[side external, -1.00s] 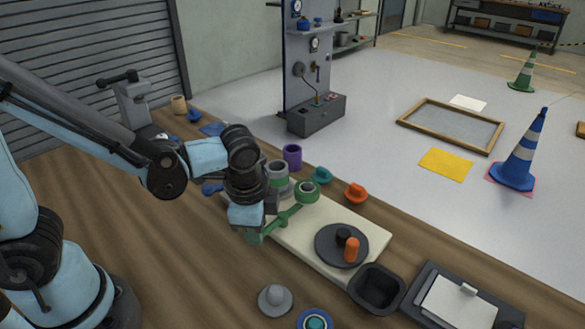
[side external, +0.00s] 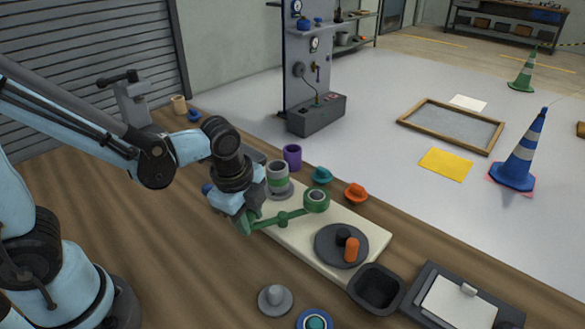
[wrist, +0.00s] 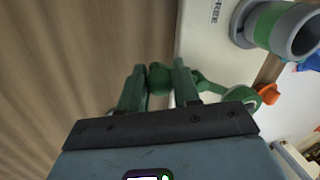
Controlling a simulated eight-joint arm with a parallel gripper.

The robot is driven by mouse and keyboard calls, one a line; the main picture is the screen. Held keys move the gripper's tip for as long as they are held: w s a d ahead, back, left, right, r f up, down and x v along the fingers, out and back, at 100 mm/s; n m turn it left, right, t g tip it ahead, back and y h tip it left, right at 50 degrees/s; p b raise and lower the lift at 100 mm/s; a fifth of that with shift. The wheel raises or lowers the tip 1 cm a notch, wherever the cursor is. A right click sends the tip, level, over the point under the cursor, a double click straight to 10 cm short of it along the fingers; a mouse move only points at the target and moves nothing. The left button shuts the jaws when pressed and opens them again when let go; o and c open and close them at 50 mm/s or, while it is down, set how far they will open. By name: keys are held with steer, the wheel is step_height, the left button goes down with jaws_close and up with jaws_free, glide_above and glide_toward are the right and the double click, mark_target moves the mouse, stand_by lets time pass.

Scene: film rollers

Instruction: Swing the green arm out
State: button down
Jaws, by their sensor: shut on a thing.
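The green arm (side external: 283,217) lies over a cream board (side external: 330,215). Its far end carries a green roller (side external: 317,199), standing apart from the grey roller with a green band (side external: 278,178). My gripper (side external: 246,224) is at the arm's near left end, over the board's left edge. In the wrist view my gripper (wrist: 158,76) is shut on the arm's green knob (wrist: 160,80), a finger on each side. The grey roller (wrist: 285,28) shows there at upper right, beside the word FREE on the board. My wrist hides part of the arm in that view.
A dark disc (side external: 328,252) with a black and an orange peg sits on the board's right part. A black bin (side external: 377,290), a clipboard (side external: 460,303) and a grey knobbed piece (side external: 275,299) are nearby. Purple (side external: 292,157), teal (side external: 321,175) and orange (side external: 356,193) pieces stand behind.

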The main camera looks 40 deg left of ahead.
steer(key=shift+a, duration=0.15)
stand_by(0.5)
steer(key=c, duration=0.8)
jaws_free()
steer(key=shift+s+d+r, duration=0.1)
steer(key=shift+s+r, duration=0.25)
steer(key=shift+r, duration=1.65)
steer(key=shift+s+d+r, duration=0.1)
steer(key=shift+s+r, duration=0.3)
steer(key=shift+r, duration=1.55)
steer(key=shift+s+d+r, duration=0.1)
steer(key=shift+s+r, duration=0.25)
steer(key=shift+r, duration=1.65)
